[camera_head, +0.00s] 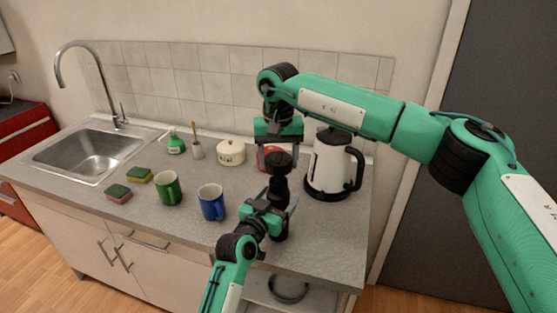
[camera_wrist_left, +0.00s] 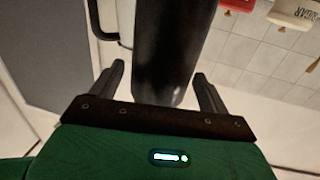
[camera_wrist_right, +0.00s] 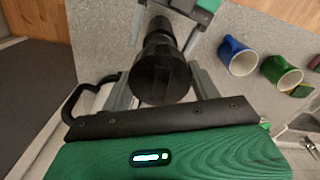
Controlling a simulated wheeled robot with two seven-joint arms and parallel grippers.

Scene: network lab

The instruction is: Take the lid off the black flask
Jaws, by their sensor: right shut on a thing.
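The black flask (camera_head: 280,190) stands upright near the counter's front edge. Its black lid (camera_head: 281,161) is at the top, in line with the body; I cannot tell whether there is a gap between them. In the right wrist view, my right gripper (camera_wrist_right: 162,85) is shut on the lid (camera_wrist_right: 160,75) from above. My left gripper (camera_head: 275,212) is low at the flask's front side. In the left wrist view, its fingers (camera_wrist_left: 160,90) stand apart on both sides of the dark flask body (camera_wrist_left: 170,50), with a small gap showing on the left.
A white kettle (camera_head: 330,165) stands close right of the flask. A blue mug (camera_head: 211,203), a green mug (camera_head: 168,188) and a cream pot (camera_head: 231,152) are to the left. A red thing (camera_head: 264,158) is partly hidden behind my right gripper. The sink (camera_head: 85,155) is far left.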

